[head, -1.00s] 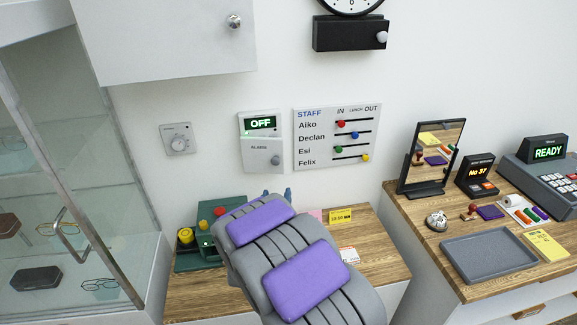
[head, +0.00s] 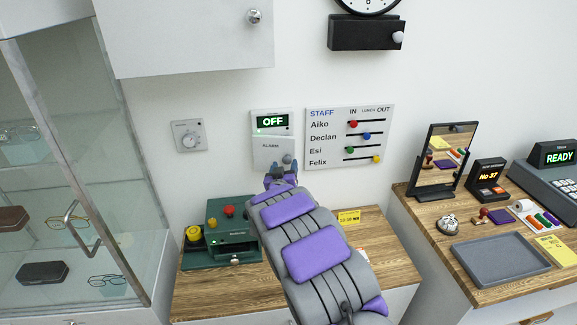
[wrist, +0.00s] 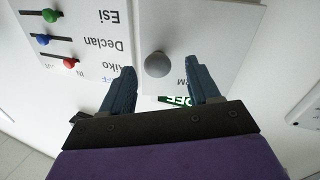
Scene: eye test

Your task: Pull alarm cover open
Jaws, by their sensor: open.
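The white alarm box on the wall has a lit green "OFF" display (head: 272,121) at its top. Its lower part is a white cover (head: 265,153) marked "ALARM", which looks shut, with a round grey knob (head: 287,158) at its lower right. My gripper (head: 281,170) is just below the cover in the head view. In the upside-down wrist view, my open gripper (wrist: 160,68) has its fingers on either side of the knob (wrist: 157,64) in the picture, with the cover (wrist: 215,35) behind. I cannot tell whether they touch it.
The staff board (head: 349,137) with coloured sliders is close on the right. A dial (head: 188,135) is on the left, below a wall cabinet (head: 180,35). A green machine (head: 220,245) stands on the wooden counter (head: 195,293) below. A glass case (head: 110,165) is at far left.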

